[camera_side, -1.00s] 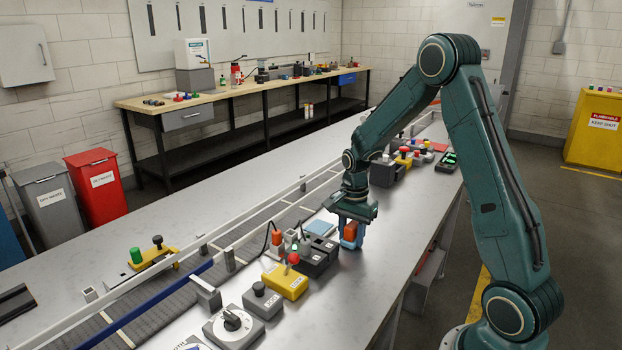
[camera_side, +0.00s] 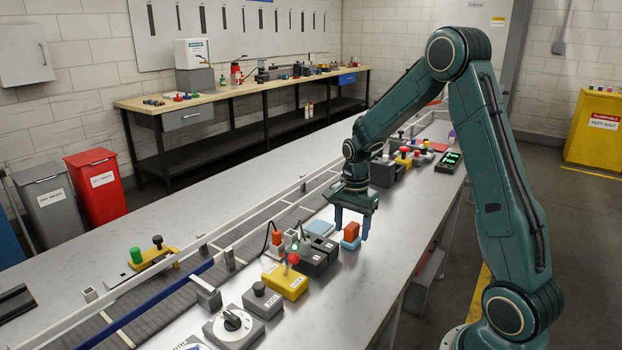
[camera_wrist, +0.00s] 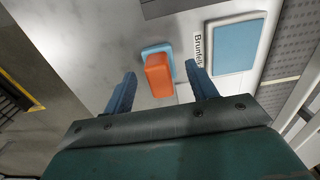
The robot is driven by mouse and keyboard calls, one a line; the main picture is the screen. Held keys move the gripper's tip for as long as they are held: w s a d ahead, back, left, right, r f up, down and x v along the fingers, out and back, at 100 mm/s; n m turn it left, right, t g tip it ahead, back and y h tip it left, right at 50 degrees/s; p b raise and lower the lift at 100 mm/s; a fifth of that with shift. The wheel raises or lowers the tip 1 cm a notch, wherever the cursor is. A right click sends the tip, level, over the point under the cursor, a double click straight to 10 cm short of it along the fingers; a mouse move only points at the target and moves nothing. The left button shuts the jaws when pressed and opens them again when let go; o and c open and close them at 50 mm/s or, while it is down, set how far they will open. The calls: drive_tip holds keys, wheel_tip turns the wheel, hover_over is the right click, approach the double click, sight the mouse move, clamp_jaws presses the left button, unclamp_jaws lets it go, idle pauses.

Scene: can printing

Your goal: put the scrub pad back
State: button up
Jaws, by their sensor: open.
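The scrub pad, an orange block handle on a light blue base (camera_side: 350,243), rests on the pale worktop near its front edge. In the wrist view the orange handle (camera_wrist: 158,78) stands on the blue base, just ahead of and between my fingertips. My gripper (camera_side: 351,230) is open above the pad, fingers pointing down, and holds nothing. It also shows in the wrist view (camera_wrist: 161,71) with its two blue fingers apart. A flat light blue rectangle (camera_wrist: 236,44) with a white border lies to the right of the pad, and the pad is not on it.
Dark grey boxes (camera_side: 314,260) and a yellow box with a red knob (camera_side: 284,281) stand left of the pad. A conveyor (camera_side: 180,290) runs along behind them. More coloured-button boxes (camera_side: 402,160) stand farther back. The worktop in front of the grey boxes is clear.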

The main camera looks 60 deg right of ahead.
sight(351, 227)
wheel_tip(351, 227, up, 10)
drive_tip(key=shift+f, duration=0.15)
idle(0.3)
idle(0.5)
drive_tip(key=s+a+r+n+t, duration=0.3)
drive_tip(key=s+a+r+n, duration=0.5)
drive_tip(key=a, duration=0.3)
drive_tip(key=s+a+n+t, duration=0.2)
drive_tip(key=s+a+n, duration=0.5)
drive_tip(key=s+n, duration=0.3)
drive_tip(key=shift+s+a+r+t, duration=0.2)
drive_tip(key=shift+s+r+t, duration=0.1)
drive_tip(key=shift+s+r, duration=0.25)
drive_tip(key=shift+f, duration=0.1)
drive_tip(key=shift+c, duration=0.5)
